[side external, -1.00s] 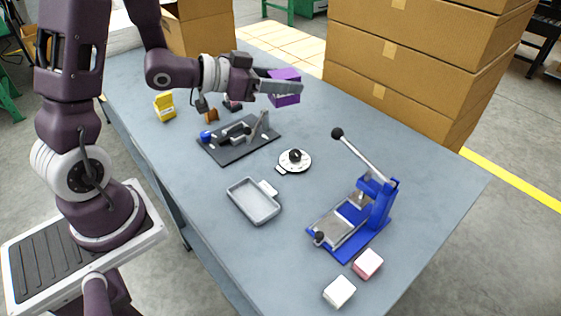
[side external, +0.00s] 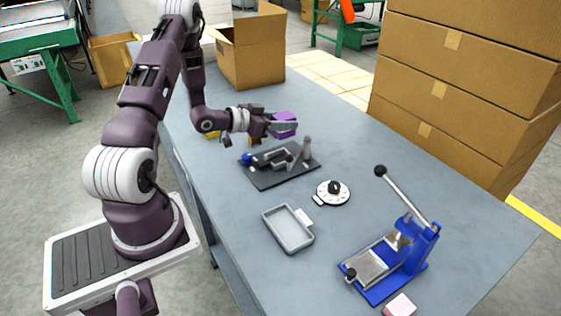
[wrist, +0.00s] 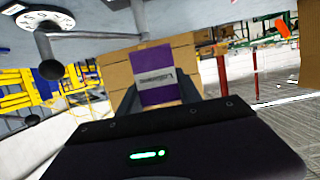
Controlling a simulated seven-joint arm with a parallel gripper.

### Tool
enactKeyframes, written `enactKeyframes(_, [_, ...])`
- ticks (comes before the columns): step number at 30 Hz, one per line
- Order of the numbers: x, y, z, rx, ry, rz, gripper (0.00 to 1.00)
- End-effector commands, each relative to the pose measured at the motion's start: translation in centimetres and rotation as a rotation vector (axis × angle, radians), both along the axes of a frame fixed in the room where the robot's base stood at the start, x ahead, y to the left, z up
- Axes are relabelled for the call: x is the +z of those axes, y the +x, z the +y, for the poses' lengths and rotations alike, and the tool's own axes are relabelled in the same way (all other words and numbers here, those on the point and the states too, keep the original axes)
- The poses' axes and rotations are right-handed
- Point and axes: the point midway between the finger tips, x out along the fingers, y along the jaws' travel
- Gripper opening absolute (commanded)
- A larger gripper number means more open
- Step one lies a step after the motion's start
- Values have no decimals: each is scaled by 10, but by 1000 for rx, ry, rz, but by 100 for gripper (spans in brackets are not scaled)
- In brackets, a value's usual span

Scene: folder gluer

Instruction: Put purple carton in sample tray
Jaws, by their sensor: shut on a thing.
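The purple carton (side external: 284,121) is held in my gripper (side external: 282,127), above the table behind the dark fixture. In the wrist view the carton (wrist: 157,75), purple with a pale printed band, stands between the two fingers of my gripper (wrist: 160,95). The fingers are shut on it. The grey sample tray (side external: 289,232) lies on the table in front of the fixture, left of the blue press. It looks empty, with a small white tab at its far right edge. The carton is well away from the tray, up and behind it.
A dark fixture (side external: 262,180) with a lever stands between carton and tray. A round white dial (side external: 333,192) lies right of it. A blue lever press (side external: 415,250) and a pink block (side external: 399,306) are at the front right. A yellow object is partly hidden behind my arm.

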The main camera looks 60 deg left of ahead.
Motion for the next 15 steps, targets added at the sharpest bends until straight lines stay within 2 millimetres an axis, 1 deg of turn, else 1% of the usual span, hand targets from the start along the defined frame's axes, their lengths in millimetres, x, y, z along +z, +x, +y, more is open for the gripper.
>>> enactKeyframes(1, [-5,-2,6,10,-2,-2,4])
enactKeyframes(3, [-8,-3,11,19,-4,-5,4])
enactKeyframes(12, [-10,-4,12,21,-4,-5,4])
enactKeyframes(14, [-18,-4,12,20,-5,-3,4])
enactKeyframes(15, [-28,-4,12,20,-6,-2,4])
